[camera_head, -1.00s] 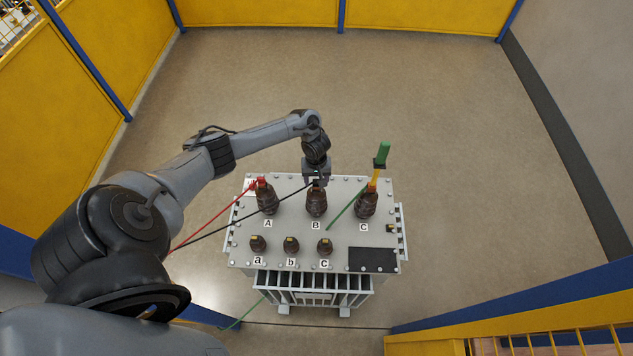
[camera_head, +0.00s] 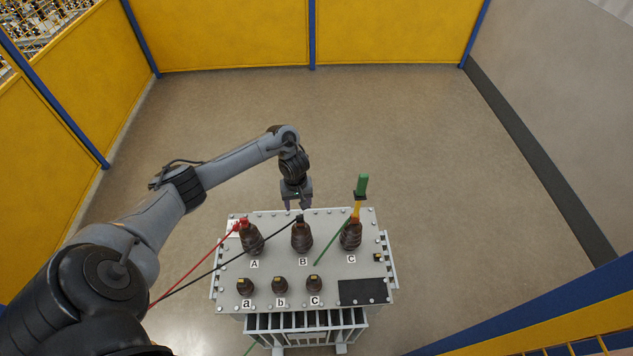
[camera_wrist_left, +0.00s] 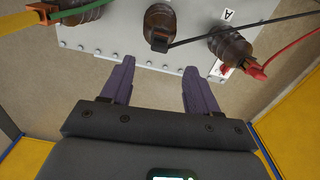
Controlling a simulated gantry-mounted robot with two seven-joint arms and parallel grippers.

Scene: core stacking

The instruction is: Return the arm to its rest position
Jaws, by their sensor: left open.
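My left gripper (camera_head: 298,203) is open and empty, just above and behind bushing B. In the left wrist view its two fingers (camera_wrist_left: 156,82) are spread apart with bare floor between them. Bushing B (camera_head: 302,238) stands upright on the transformer (camera_head: 225,290) with a black clip and cable on its top. It also shows in the left wrist view (camera_wrist_left: 160,28), apart from the fingers. My left arm (camera_head: 235,160) reaches in from the left. My right gripper is not in view.
Bushing A (camera_head: 252,242) carries a red clip and cable (camera_head: 190,272). Bushing C (camera_head: 350,237) carries a tall yellow and green stick (camera_head: 360,188) and a green cable. Smaller bushings a, b and c stand in front. Yellow walls (camera_head: 220,35) enclose open floor behind.

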